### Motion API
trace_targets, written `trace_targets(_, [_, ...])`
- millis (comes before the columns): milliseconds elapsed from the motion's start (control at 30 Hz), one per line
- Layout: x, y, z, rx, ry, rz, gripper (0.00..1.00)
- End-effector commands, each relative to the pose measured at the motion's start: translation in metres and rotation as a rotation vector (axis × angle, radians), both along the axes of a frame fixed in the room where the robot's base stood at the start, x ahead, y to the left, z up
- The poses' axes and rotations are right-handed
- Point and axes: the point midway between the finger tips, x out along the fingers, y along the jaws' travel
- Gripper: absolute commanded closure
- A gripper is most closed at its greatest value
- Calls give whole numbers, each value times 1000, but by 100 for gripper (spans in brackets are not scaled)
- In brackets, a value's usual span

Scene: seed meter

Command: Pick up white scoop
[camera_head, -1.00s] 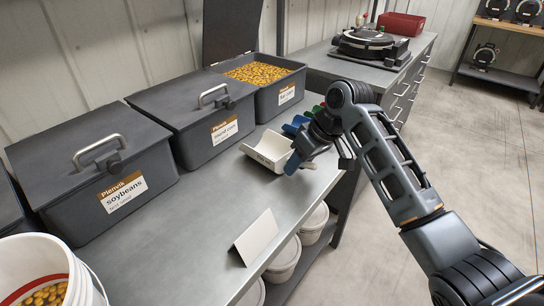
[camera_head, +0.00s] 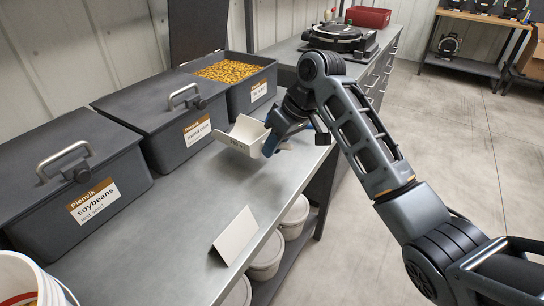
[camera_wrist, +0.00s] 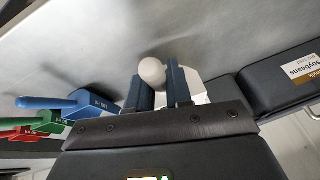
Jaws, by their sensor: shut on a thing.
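The white scoop (camera_head: 244,136) is off the bench in the head view, tilted, with dark lettering on its side. My gripper (camera_head: 272,142) is at its right end, shut on its handle. In the wrist view, my gripper's two blue fingers (camera_wrist: 160,86) stand on either side of the scoop's rounded white handle end (camera_wrist: 152,71). Part of the white scoop body (camera_wrist: 190,84) shows behind the right finger. My gripper hides the rest of the handle.
Blue (camera_wrist: 88,104), green (camera_wrist: 50,122) and red (camera_wrist: 18,134) scoops lie on the bench beside my gripper. Grey bins line the back: soybeans (camera_head: 75,185), a closed one (camera_head: 170,120) and an open one of yellow seed (camera_head: 262,88). A white folded card (camera_head: 235,236) stands in front.

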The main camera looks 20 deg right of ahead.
Motion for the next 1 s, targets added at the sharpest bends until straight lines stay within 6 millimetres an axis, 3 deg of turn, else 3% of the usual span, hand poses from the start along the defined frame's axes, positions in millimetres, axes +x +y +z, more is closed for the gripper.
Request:
trace_targets(300, [-21,-68,42,0,-4,-3,100])
trace_targets(500, [-31,-97,62,-1,-2,-2,100])
trace_targets(700, [-36,-110,70,0,-1,-1,100])
trace_targets(1000, [-36,-111,70,0,0,1,100])
